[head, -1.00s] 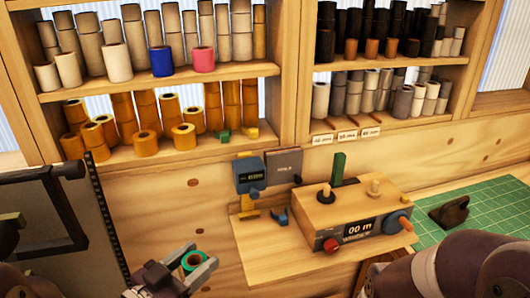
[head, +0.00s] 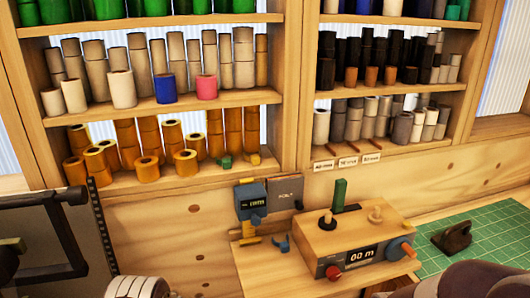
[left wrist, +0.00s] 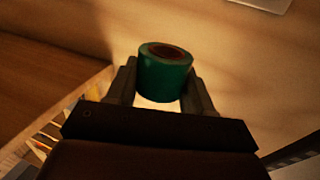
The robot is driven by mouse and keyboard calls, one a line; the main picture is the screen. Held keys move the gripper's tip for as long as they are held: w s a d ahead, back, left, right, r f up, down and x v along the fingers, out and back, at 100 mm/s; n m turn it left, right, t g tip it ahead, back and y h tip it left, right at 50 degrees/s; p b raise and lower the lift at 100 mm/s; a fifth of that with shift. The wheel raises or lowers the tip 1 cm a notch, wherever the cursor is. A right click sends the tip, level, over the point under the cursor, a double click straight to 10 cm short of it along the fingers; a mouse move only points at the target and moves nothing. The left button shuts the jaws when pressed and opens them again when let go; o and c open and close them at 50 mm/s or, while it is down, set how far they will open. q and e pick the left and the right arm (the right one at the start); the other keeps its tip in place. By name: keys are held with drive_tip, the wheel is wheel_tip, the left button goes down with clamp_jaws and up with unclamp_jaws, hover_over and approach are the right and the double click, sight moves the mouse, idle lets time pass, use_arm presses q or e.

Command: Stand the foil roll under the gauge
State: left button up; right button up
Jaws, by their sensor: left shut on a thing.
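The green foil roll (left wrist: 165,77) is in the left wrist view, with a brown core in its top end. My left gripper (left wrist: 162,80) is shut on its sides, one finger on each side. The roll and the left gripper's fingers are out of the head view. The gauge (head: 251,201) is a blue box with a small display, standing at the back left of the wooden bench board, with a yellow foot (head: 250,240) below it. My right gripper is not in view; only part of my right arm shows at the lower right.
A wooden box with a display, knobs and a green upright piece (head: 345,235) stands right of the gauge. A small blue piece (head: 282,244) lies between them. A green cutting mat (head: 490,235) is at the right. Shelves (head: 200,105) full of rolls stand behind. A dark frame (head: 60,230) is at the left.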

use_arm(q)
drive_tip(key=s+f, duration=0.3)
drive_tip(key=f, duration=0.1)
drive_tip(key=shift+s+d+f, duration=0.15)
drive_tip(key=shift+s+f, duration=0.25)
